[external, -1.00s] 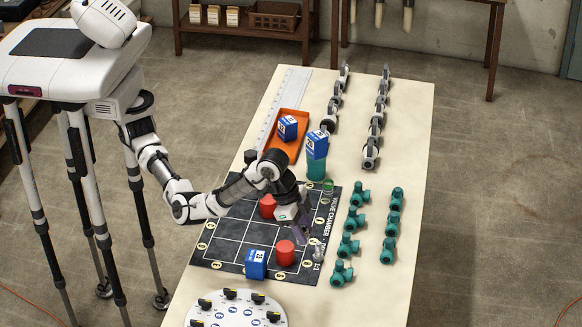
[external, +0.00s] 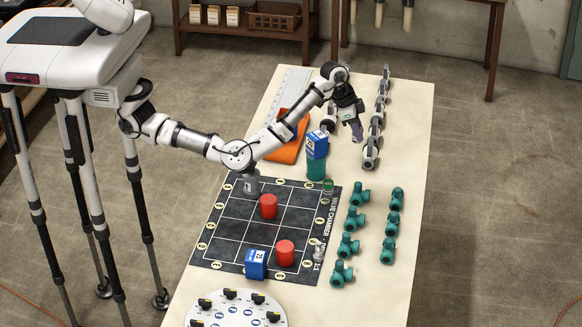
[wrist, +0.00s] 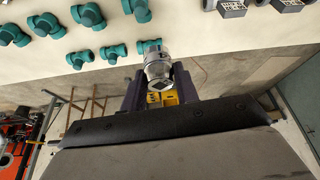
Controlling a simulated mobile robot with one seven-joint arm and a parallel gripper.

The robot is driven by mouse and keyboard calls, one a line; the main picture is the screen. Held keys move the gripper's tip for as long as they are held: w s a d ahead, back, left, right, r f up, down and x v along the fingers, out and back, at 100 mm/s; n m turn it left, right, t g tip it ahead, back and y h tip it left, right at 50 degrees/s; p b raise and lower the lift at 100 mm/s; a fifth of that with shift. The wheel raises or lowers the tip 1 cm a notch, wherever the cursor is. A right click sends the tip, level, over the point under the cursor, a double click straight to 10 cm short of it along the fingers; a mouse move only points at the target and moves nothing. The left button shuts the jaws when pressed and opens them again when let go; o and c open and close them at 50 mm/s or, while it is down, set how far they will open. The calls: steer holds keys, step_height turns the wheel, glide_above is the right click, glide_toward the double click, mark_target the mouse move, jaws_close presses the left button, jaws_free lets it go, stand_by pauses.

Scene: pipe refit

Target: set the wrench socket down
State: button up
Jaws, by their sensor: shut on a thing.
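My gripper (external: 356,132) is raised above the back right part of the table, beside the rows of grey metal fittings. In the wrist view the two dark purple fingers of my gripper (wrist: 158,84) are shut on a short silvery socket (wrist: 158,66). The socket's end with a dark square opening faces the camera. In the external view the socket is too small to make out at the fingertips. It appears to be clear of the table top (external: 400,180), though the exact height is hard to tell.
Grey fittings (external: 371,150) stand near my gripper. Teal valves (external: 349,245) fill the right side. A black gridded mat (external: 225,222) holds red cylinders (external: 268,207) and a blue block (external: 256,265). Another blue block (external: 317,145) sits on a teal cylinder (external: 316,171). An orange tray (external: 285,154) lies behind.

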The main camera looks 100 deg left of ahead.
steer(key=s+a+n+p, duration=0.1)
steer(key=s+a, duration=0.2)
steer(key=a, duration=0.5)
steer(key=s+a, duration=0.2)
steer(key=a, duration=0.6)
steer(key=f+p, duration=0.1)
steer(key=f, duration=0.4)
steer(key=f+p, duration=0.2)
steer(key=f, duration=0.3)
steer(key=f+p, duration=0.1)
steer(key=f, duration=0.4)
steer(key=shift+s+f, duration=0.15)
steer(key=shift+s, duration=0.15)
steer(key=shift+f+p, duration=0.8)
steer(key=shift+f, duration=1.85)
steer(key=shift+f, duration=0.2)
steer(key=o, duration=1)
steer(key=shift+r, duration=0.15)
steer(key=b+v, duration=0.3)
steer(key=v, duration=0.9)
steer(key=shift+d, duration=0.2)
